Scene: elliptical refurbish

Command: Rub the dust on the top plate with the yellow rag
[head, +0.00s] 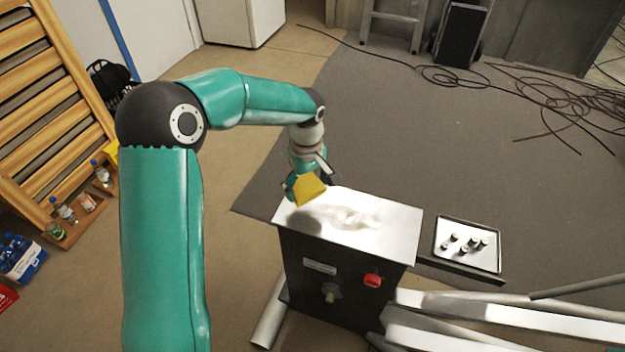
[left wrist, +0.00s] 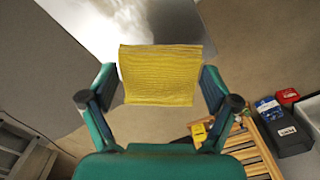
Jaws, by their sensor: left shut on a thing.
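My left gripper (head: 310,178) is shut on the yellow rag (head: 309,190), which hangs just above the left rear part of the white top plate (head: 390,240). In the left wrist view the rag (left wrist: 160,75) spans between the two fingers, with part of the shiny plate (left wrist: 95,22) behind it. Greyish dust smudges (head: 360,216) lie around the middle of the plate. A shadow falls on the plate below the rag. I cannot tell whether the rag touches the plate. My right gripper is out of view.
The plate tops a dark box (head: 322,268) with a red knob (head: 372,280). A tray (head: 485,264) with several small cylinders sits to its right. Pale bars (head: 470,310) extend at lower right. Cables (head: 540,95) lie on the grey floor mat. Bottles and slatted wood stand at left.

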